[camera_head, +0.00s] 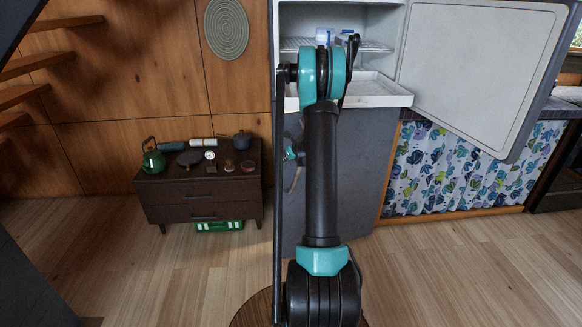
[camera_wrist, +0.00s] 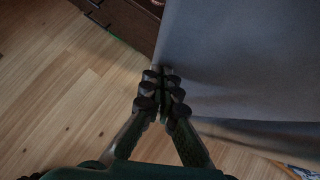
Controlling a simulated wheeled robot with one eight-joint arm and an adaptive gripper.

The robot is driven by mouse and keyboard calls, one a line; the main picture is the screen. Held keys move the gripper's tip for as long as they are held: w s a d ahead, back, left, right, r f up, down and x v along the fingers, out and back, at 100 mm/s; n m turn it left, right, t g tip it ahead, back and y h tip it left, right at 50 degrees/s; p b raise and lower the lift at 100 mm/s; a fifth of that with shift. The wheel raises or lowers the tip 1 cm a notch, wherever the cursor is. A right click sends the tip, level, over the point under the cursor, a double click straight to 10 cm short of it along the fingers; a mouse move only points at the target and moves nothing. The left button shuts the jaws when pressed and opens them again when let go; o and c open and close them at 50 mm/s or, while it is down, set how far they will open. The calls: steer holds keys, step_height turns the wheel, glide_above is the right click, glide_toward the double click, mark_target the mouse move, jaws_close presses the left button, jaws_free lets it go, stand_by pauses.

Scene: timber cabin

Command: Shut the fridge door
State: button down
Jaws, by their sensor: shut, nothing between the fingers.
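The fridge (camera_head: 360,165) has a grey body and stands behind my arm in the head view. Its door (camera_head: 477,70) is wide open, swung out to the right, with the pale inner side showing. A white tray or drawer (camera_head: 378,92) juts out of the fridge's interior. My gripper (camera_wrist: 163,88) is shut and empty in the wrist view, at the left edge of a large grey panel (camera_wrist: 240,60) that looks like the fridge body. I cannot tell whether the fingertips touch it. In the head view my arm hides part of the fridge, and the gripper is mostly hidden.
A dark low cabinet (camera_head: 200,197) stands left of the fridge, with a green kettle (camera_head: 153,160) and other small items on top. A green crate (camera_head: 219,226) lies beneath it. A patterned curtain (camera_head: 445,170) hangs under the counter at right.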

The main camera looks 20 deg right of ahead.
steer(key=w, duration=1.3)
steer(key=shift+w+d, duration=0.4)
steer(key=shift+d, duration=0.05)
